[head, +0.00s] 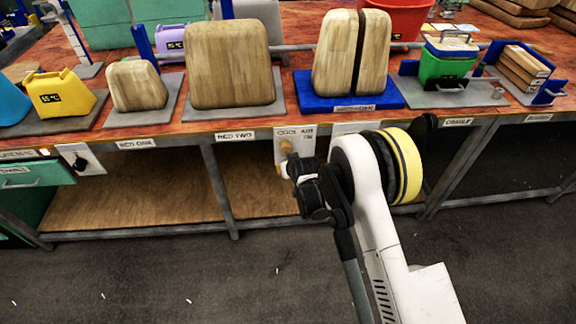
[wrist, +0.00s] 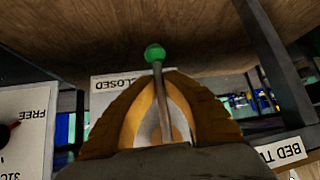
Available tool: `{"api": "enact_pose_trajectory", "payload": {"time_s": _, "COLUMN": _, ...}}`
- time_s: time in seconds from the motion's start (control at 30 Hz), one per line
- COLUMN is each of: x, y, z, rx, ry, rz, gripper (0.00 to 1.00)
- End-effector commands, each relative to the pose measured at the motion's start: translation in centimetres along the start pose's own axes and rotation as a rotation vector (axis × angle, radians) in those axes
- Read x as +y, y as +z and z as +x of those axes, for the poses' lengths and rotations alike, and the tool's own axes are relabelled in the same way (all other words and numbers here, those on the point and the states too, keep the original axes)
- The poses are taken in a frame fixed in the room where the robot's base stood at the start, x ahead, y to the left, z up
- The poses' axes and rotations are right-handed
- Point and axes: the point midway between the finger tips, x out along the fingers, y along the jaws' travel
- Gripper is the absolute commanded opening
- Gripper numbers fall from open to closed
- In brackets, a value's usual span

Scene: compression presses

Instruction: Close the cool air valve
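The cool air valve panel (head: 294,142) is a pale plate on the bench front, labelled "COOL AIR". In the wrist view the picture is upside down, and the valve panel (wrist: 108,96) shows the word "CLOSED". The valve lever (wrist: 155,55) has a thin metal stem with a green ball end. My gripper (wrist: 166,80) has orange-yellow fingers that come together around the stem, the ball sticking out past them. In the head view my gripper (head: 284,160) is at the panel front, partly hidden by my wrist. The lever's pivot is hidden.
A panel with a red knob (wrist: 8,132), marked "FREE", is beside the valve in the wrist view. The bench (head: 190,128) carries wooden blocks and a blue plate (head: 345,103). A bench leg (head: 220,195) stands left of my arm.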

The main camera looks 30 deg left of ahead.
Motion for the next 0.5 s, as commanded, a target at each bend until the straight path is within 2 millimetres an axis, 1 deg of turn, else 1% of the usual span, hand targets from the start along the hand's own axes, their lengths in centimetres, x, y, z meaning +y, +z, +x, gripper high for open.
{"api": "enact_pose_trajectory", "payload": {"time_s": 0.43, "x": -0.20, "y": -0.09, "z": 0.04, "rx": 0.004, "ry": -0.008, "rz": 0.006, "gripper": 0.00}}
{"api": "enact_pose_trajectory", "payload": {"time_s": 0.47, "x": -0.20, "y": -0.09, "z": 0.03, "rx": 0.004, "ry": -0.008, "rz": 0.006, "gripper": 0.18}}
{"api": "enact_pose_trajectory", "payload": {"time_s": 0.5, "x": -0.20, "y": -0.09, "z": 0.03, "rx": 0.004, "ry": -0.008, "rz": 0.006, "gripper": 0.30}}
